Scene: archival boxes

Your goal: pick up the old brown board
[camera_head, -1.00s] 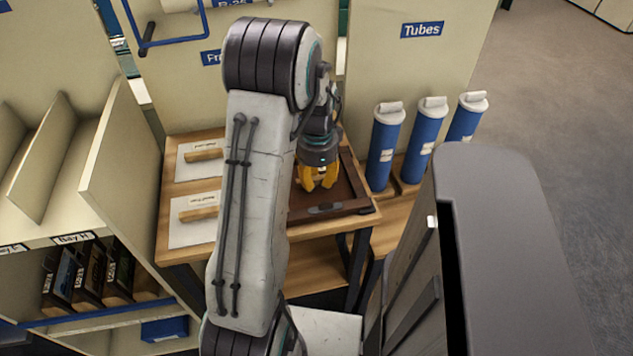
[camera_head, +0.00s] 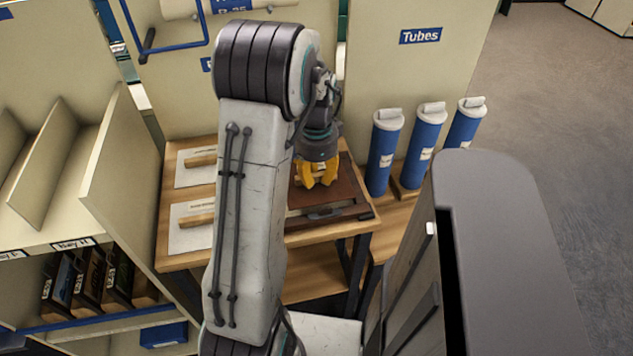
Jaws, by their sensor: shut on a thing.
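The old brown board (camera_head: 337,194) is a flat, dark reddish-brown panel at the right of the wooden table. My gripper (camera_head: 317,183) has yellow fingers and points down over the board. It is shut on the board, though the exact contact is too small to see. The board appears a little above a dark frame or tray (camera_head: 345,213) and covers part of it. My arm hides the left part of the board.
The wooden table (camera_head: 185,258) also bears two white sheets with wooden blocks (camera_head: 190,212) on the left. Several blue tubes (camera_head: 384,155) stand close on the right. A beige panel (camera_head: 405,75) rises behind, and a grey-topped cabinet (camera_head: 510,230) stands at front right.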

